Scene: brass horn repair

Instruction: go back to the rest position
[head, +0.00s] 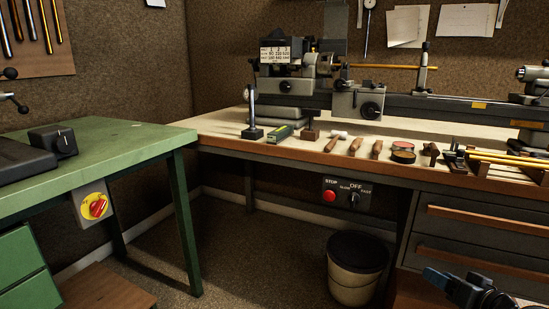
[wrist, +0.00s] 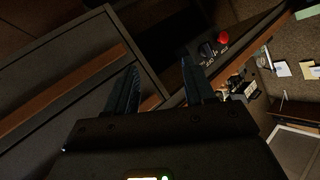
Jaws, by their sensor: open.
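My gripper shows in the wrist view (wrist: 160,88) with its two dark blue fingers apart and nothing between them. Behind the fingers in that view are the dark drawer fronts and a wooden edge. In the head view, a dark part of my arm with blue pieces (head: 470,290) shows at the bottom right, low in front of the bench drawers. The fingertips cannot be made out clearly there.
A green table (head: 110,150) stands left. Floor between (head: 255,260) is clear.

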